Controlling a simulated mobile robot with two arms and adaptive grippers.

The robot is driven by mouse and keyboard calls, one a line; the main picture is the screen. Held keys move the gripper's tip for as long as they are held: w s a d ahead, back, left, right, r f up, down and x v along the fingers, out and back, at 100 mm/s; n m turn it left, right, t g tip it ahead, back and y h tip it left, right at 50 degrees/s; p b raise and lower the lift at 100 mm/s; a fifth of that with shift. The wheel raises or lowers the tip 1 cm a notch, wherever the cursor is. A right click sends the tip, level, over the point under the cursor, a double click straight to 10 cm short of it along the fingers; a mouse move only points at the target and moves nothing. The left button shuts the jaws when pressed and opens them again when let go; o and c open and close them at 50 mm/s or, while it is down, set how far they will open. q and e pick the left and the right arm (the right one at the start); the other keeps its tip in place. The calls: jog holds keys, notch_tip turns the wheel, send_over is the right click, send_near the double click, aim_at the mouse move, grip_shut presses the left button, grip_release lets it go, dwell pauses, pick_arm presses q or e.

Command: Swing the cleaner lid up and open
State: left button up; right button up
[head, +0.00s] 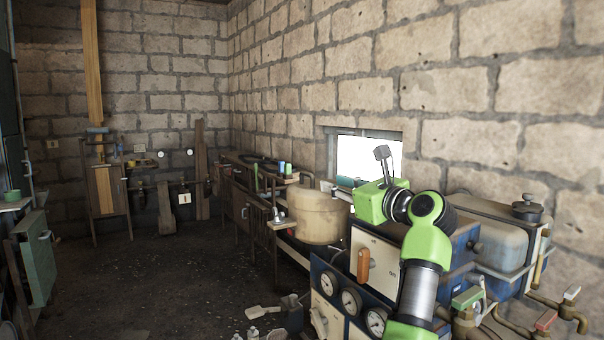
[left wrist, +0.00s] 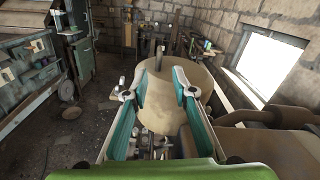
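The cleaner is a beige round tank (head: 318,215) in the middle of the head view, beside the blue machine. Its rounded beige top, which I take for the lid (left wrist: 172,100), lies beyond and below my left gripper (left wrist: 159,78) in the left wrist view. The lid looks down. A small dark upright piece (left wrist: 159,55) shows at its far edge. My left gripper's teal fingers are spread apart with nothing held between them. In the head view the left gripper (head: 336,184) is partly hidden behind its green wrist; I cannot tell whether it touches the lid. My right gripper is not in view.
A blue machine with gauges (head: 350,302) and a cream panel (head: 373,262) stands right of the tank. A bench (head: 240,190) runs along the wall behind it. A bright window (head: 362,157) is above. The dark floor (head: 150,275) at left is mostly clear.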

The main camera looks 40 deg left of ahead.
aim_at(307, 174)
pick_arm(q)
jog(key=p+x, duration=0.4)
jog(key=x, duration=0.7)
jog(key=shift+r+p, duration=0.2)
jog(key=shift+p, duration=0.2)
jog(key=shift+a, duration=0.35)
jog(key=shift+w+a+f+p, duration=0.1)
jog(key=shift+w+a+p, duration=0.15)
jog(key=shift+a, duration=0.25)
jog(key=shift+a+f, duration=0.1)
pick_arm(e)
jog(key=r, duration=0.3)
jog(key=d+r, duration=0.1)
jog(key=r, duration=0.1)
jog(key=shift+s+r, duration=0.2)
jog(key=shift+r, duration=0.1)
pick_arm(q)
grip_shut()
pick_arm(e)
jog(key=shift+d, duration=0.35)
